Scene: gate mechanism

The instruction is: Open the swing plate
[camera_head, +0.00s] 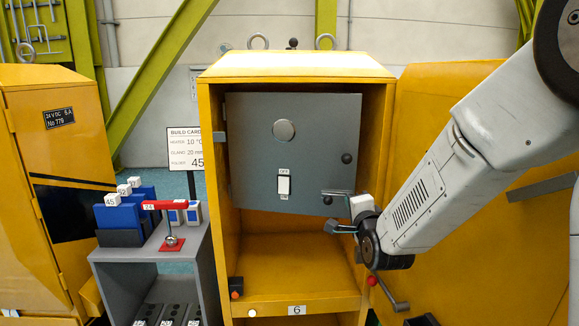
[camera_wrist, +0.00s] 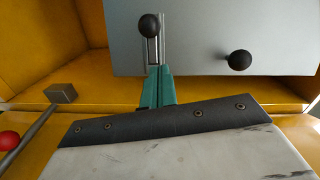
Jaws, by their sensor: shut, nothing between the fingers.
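The swing plate (camera_head: 250,150) is a grey panel covering the upper part of the yellow cabinet's opening, with a hinge at its left edge. It carries a round disc (camera_head: 284,131), a white switch (camera_head: 284,185) and a black knob (camera_head: 346,158), which also shows in the wrist view (camera_wrist: 238,60). A latch with a black ball (camera_head: 327,200) sits at its lower right corner; the ball is also in the wrist view (camera_wrist: 150,25). My gripper (camera_head: 332,226) is shut and empty, just below the latch. Its teal fingers (camera_wrist: 155,88) point toward the ball; contact is unclear.
The yellow cabinet (camera_head: 233,270) has open room below the plate. A lever with a red ball (camera_head: 372,281) stands at its lower right. An open yellow door (camera_head: 440,110) is on the right, behind my arm. A grey stand (camera_head: 190,250) with blue holders is on the left.

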